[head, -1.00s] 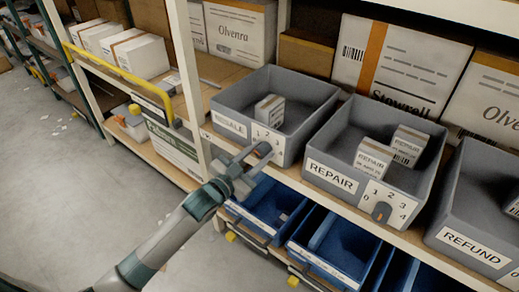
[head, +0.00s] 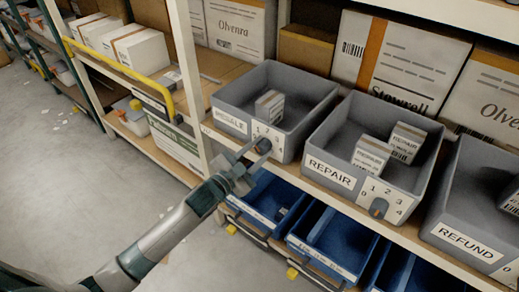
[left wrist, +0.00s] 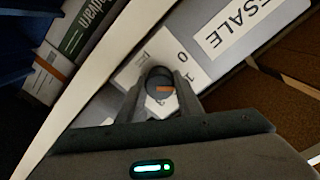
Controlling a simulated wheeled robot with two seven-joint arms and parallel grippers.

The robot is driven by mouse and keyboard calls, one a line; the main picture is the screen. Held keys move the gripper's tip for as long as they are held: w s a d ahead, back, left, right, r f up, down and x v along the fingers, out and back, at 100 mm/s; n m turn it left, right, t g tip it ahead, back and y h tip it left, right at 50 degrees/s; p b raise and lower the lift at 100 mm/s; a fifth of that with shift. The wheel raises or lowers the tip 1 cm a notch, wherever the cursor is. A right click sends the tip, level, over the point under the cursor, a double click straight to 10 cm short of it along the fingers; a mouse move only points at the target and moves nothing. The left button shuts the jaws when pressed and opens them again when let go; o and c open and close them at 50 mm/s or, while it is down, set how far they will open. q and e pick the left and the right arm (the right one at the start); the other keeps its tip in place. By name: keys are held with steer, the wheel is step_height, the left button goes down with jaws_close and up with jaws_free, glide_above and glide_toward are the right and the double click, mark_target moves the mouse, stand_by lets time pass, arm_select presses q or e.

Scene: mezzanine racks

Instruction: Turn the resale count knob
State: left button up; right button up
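In the left wrist view, the dark round resale count knob (left wrist: 160,80) with an orange mark sits on that plate. The fingers of my left gripper (left wrist: 160,98) stand apart on either side of the knob. I cannot tell whether they touch it. The RESALE label (left wrist: 233,27) is at upper right there. My right gripper is not in view.
The repair bin (head: 332,171), with its own knob (head: 379,208), and the refund bin (head: 468,249) stand to the right. Blue bins (head: 328,243) sit on the lower shelf. A white rack post (head: 188,75) and a yellow rail (head: 118,69) are at left.

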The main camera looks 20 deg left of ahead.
arm_select(q)
steer(key=o, duration=0.4)
steer(key=shift+s+a+f, duration=0.1)
steer(key=shift+s+a, duration=0.15)
steer(key=shift+s, duration=0.45)
steer(key=b+v, duration=0.2)
steer(key=v, duration=1.4)
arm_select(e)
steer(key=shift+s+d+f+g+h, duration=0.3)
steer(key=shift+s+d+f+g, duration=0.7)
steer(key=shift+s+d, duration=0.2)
arm_select(q)
steer(key=shift+d, duration=0.1)
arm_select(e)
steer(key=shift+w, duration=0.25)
